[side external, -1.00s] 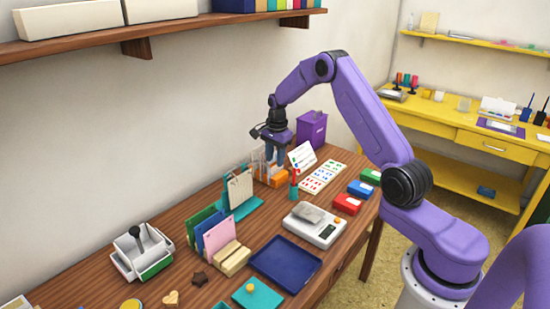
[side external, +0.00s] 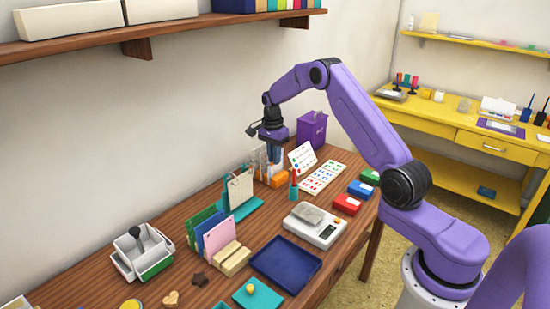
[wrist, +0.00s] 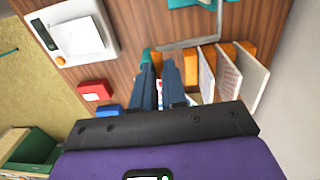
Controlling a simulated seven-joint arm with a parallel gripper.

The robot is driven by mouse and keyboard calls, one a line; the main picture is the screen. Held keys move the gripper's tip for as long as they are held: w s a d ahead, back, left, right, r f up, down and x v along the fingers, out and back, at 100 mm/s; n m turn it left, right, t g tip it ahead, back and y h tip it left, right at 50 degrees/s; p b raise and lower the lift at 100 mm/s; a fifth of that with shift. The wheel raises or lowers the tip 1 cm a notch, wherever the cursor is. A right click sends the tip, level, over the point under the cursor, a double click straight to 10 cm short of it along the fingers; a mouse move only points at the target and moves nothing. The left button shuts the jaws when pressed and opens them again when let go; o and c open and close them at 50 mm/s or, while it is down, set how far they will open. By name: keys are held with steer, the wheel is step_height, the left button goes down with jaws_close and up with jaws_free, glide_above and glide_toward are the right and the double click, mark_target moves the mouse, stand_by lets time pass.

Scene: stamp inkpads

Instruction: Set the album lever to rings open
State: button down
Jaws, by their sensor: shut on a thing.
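I cannot pick out the album's lever or rings in either view. A teal base with a beige upright sheet (side external: 240,187) stands left of my gripper in the side view.
A printed card (side external: 302,157), a purple box (side external: 312,129) and a white scale (side external: 315,226) are nearby. A blue tray (side external: 286,262) lies farther forward.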

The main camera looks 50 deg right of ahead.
steer(key=shift+w+r+g, duration=0.7)
steer(key=shift+w+g, duration=0.05)
steer(key=shift+g, duration=0.45)
steer(key=shift+r+g, duration=0.25)
steer(key=shift+g, duration=0.15)
steer(key=c, duration=1.2)
jaws_free()
steer(key=shift+o, duration=0.2)
